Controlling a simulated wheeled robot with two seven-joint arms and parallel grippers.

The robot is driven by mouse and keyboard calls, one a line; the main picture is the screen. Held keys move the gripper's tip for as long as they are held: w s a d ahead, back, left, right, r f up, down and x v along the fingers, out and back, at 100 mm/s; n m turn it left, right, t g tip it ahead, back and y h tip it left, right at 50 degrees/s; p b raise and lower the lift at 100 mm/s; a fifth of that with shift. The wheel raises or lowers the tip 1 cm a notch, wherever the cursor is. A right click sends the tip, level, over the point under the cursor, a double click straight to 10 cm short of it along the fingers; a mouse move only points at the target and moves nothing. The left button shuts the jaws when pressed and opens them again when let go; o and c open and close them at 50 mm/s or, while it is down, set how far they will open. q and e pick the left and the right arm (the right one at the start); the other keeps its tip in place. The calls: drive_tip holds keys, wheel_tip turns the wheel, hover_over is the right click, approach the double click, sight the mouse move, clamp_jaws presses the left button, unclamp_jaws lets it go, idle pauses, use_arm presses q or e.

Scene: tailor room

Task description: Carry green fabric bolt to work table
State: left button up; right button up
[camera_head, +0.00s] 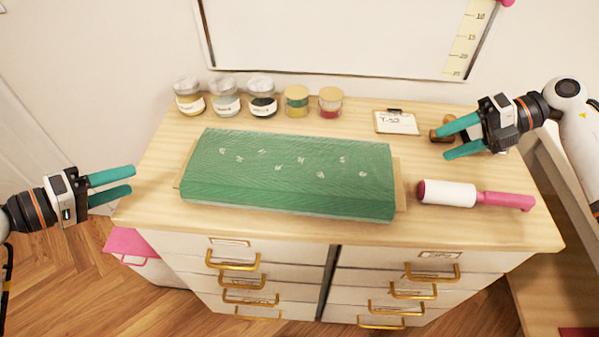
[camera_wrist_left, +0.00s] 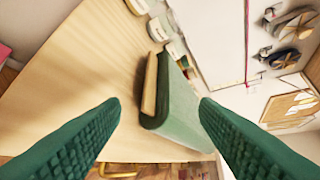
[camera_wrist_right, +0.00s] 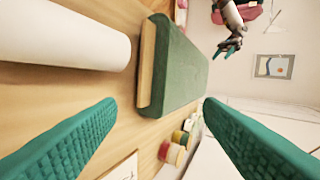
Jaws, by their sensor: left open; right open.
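The green fabric bolt (camera_head: 288,178) lies flat across the middle of the wooden top of a drawer cabinet (camera_head: 330,228). It has small pale motifs, and its board core shows at both ends. My left gripper (camera_head: 132,183) is open and empty, apart from the bolt's left end. The bolt also shows between its fingers in the left wrist view (camera_wrist_left: 180,110). My right gripper (camera_head: 446,142) is open and empty above the right side of the top, apart from the bolt. The bolt's end also shows in the right wrist view (camera_wrist_right: 175,70). I cannot identify the work table.
Several lidded jars (camera_head: 262,100) stand along the back edge. A small labelled card (camera_head: 396,123) lies at the back right. A white lint roller with a pink handle (camera_head: 448,193) lies right of the bolt. A pink-topped box (camera_head: 130,243) stands by the cabinet's left side.

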sight(183, 170)
use_arm(q)
drive_tip(key=shift+w+d+f, duration=0.2)
drive_tip(key=shift+w+d, duration=0.15)
drive_tip(key=shift+s+a, duration=0.15)
drive_tip(key=shift+s, duration=0.05)
drive_tip(key=x, duration=1.2)
use_arm(e)
drive_tip(key=x, duration=1.2)
drive_tip(key=shift+w+d+f, duration=0.15)
drive_tip(key=shift+f, duration=0.05)
use_arm(q)
clamp_jaws()
use_arm(e)
clamp_jaws()
use_arm(q)
drive_tip(key=shift+w+r, duration=0.15)
drive_tip(key=shift+r, duration=0.15)
use_arm(e)
drive_tip(key=shift+w+r, duration=0.15)
drive_tip(key=shift+r, duration=0.1)
